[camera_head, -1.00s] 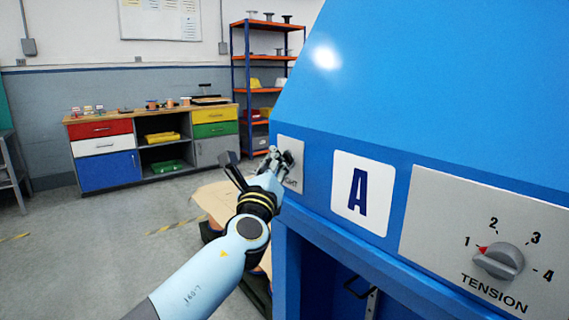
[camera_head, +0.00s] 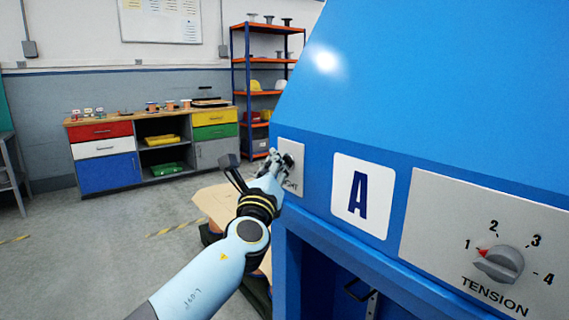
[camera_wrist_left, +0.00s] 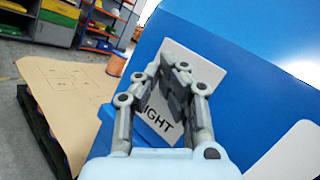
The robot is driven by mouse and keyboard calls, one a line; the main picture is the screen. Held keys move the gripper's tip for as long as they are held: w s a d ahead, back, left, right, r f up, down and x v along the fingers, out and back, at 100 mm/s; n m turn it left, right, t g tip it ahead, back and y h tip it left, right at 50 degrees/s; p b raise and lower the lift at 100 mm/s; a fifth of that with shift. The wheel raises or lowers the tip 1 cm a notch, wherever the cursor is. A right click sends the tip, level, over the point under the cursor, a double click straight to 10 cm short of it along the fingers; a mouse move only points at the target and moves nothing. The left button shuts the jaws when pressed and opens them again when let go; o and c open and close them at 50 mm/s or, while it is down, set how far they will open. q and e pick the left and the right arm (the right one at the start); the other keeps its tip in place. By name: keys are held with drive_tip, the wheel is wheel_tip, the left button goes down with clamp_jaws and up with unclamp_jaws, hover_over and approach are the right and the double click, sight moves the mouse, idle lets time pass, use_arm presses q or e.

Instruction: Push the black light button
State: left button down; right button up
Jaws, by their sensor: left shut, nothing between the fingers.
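The light plate (camera_head: 291,150) is a grey panel on the blue machine's front, with lettering ending in "IGHT" readable in the wrist view. My left gripper (camera_head: 281,158) is in front of this plate, its fingers shut and empty. In the left wrist view, the shut fingertips (camera_wrist_left: 173,64) overlap the plate (camera_wrist_left: 207,72) just above the lettering. The black light button cannot be made out; the fingers likely cover it. I cannot tell whether the fingertips touch the button or the plate. My right gripper is not in view.
The blue machine (camera_head: 420,90) fills the right side. It carries a white "A" sign (camera_head: 347,210) and a tension knob (camera_head: 499,262) with its red mark near 1. A cardboard-topped pallet (camera_head: 212,202) lies below my arm. A workbench and a shelf stand behind.

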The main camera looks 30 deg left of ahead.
use_arm(q)
drive_tip(key=shift+w+d, duration=0.1)
drive_tip(key=shift+w, duration=0.05)
drive_tip(key=shift+w+d, duration=0.1)
drive_tip(key=shift+w, duration=0.15)
drive_tip(key=shift+s, duration=0.1)
idle(0.5)
drive_tip(key=shift+s, duration=0.3)
drive_tip(key=s+a, duration=0.2)
drive_tip(key=s, duration=0.3)
drive_tip(key=shift+s+a, duration=0.25)
drive_tip(key=shift+a, duration=0.05)
drive_tip(key=shift+f, duration=0.1)
idle(0.4)
